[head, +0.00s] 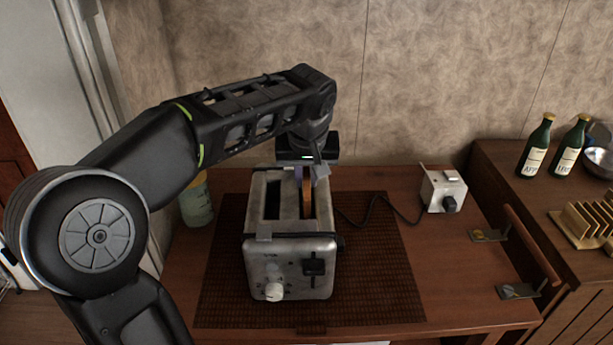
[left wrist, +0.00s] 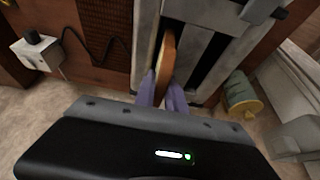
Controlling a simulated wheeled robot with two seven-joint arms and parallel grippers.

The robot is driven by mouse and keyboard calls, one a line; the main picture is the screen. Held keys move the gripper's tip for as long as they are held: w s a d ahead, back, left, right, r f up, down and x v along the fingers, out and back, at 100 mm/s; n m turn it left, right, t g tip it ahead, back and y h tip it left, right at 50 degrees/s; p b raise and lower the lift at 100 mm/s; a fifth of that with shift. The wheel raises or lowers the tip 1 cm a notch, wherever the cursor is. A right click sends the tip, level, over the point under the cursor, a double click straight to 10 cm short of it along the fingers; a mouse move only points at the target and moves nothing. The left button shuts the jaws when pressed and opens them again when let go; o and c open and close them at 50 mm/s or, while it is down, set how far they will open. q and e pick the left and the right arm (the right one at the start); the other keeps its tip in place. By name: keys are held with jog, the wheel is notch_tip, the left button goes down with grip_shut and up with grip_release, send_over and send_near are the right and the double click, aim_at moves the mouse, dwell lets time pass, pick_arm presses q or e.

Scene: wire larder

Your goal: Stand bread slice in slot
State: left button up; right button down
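The toaster (head: 290,250) stands on a dark woven mat with two long slots on top. Its left slot (head: 272,200) is empty in the head view. The bread slice (head: 307,198) stands upright on edge in the right slot, its lower part hidden inside the toaster. In the left wrist view the slice (left wrist: 167,55) shows edge-on in its slot, beside the empty slot. My left gripper (head: 309,173) is at the far end of that slot. Its fingers (left wrist: 162,90) close on the slice's near end in the wrist view. My right gripper is out of view.
A small box with a knob (head: 443,190) stands right of the toaster, with a black cord. Green bottles (head: 537,146), a bowl and a wooden rack (head: 580,225) are on the right cabinet. The mat's right side (head: 375,270) is clear.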

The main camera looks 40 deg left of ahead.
pick_arm(q)
jog(key=o, duration=0.5)
jog(key=shift+r, duration=0.1)
jog(key=v, duration=0.7)
jog(key=shift+s+d+r, duration=0.15)
jog(key=shift+r, duration=0.15)
dwell(0.7)
